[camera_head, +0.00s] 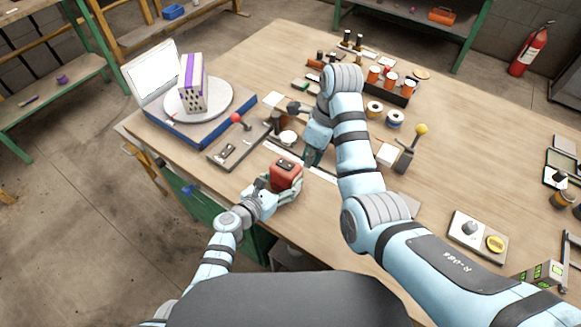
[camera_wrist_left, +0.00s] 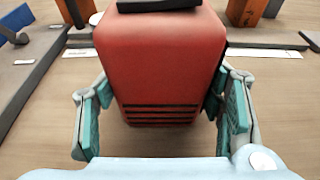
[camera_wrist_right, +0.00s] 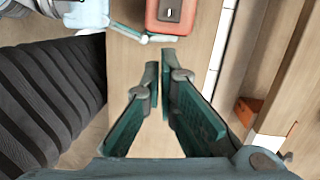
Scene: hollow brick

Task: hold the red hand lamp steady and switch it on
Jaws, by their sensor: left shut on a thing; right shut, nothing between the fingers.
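The red hand lamp (camera_head: 286,174) stands near the front edge of the wooden table. My left gripper (camera_head: 280,184) is shut on the lamp, with its fingers on both sides. In the left wrist view the lamp's red body (camera_wrist_left: 165,65) with dark slots fills the middle between the teal finger pads. My right gripper (camera_head: 312,157) is beyond the lamp, shut and empty, apart from it. In the right wrist view its fingertips (camera_wrist_right: 165,68) point toward the lamp, whose dark plate with a small light switch (camera_wrist_right: 170,10) shows at the top edge.
A grey board with a red-knobbed lever (camera_head: 235,119) lies left of the lamp. A blue base with a turntable and a perforated brick (camera_head: 194,88) stands at the far left. A yellow-knobbed lever (camera_head: 421,130), tape rolls (camera_head: 395,118) and a canister tray are beyond my right arm.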

